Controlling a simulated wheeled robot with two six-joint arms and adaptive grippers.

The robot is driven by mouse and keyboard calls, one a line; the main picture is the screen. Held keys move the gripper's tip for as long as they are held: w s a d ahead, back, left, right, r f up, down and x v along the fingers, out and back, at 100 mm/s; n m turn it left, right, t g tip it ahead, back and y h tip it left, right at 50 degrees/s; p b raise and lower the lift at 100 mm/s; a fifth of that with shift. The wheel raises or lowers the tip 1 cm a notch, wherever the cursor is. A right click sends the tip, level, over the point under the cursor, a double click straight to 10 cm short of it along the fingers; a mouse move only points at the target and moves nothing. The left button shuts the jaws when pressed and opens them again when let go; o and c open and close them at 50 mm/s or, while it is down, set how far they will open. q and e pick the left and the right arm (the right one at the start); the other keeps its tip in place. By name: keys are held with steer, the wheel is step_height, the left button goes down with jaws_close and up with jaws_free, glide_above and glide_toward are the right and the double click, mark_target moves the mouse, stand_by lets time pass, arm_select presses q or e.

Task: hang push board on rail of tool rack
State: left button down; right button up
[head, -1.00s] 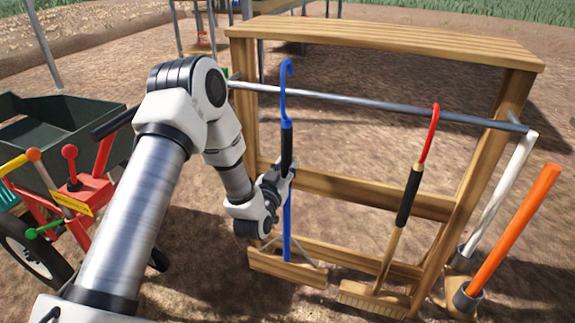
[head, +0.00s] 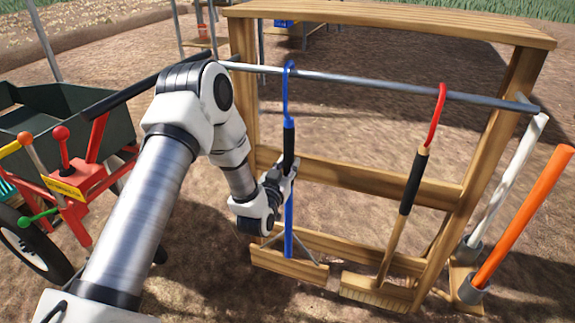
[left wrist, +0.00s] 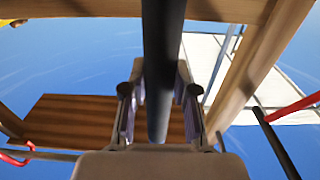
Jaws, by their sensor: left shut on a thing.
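The push board is a blue pole (head: 289,215) with a blue hook on top, a black grip and a wide wooden board (head: 288,266) at the bottom. My left gripper (head: 284,175) is shut on its black grip, which also shows between the fingers in the left wrist view (left wrist: 163,60). The board hangs nearly upright in front of the wooden tool rack (head: 390,12). Its hook top overlaps the metal rail (head: 360,83) in the head view; I cannot tell whether it bears on the rail. My right gripper is not in view.
A broom with a red hook (head: 437,110) hangs on the rail to the right. A white pole (head: 510,180) and an orange pole (head: 525,215) stand in holders at the rack's right side. A green cart (head: 75,115) with red parts stands at the left.

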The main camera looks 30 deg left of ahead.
arm_select(q)
steer(key=c, duration=0.8)
jaws_free()
steer(key=shift+s, duration=0.35)
steer(key=v, duration=1.1)
steer(key=shift+s+d, duration=0.1)
steer(key=shift+d, duration=0.05)
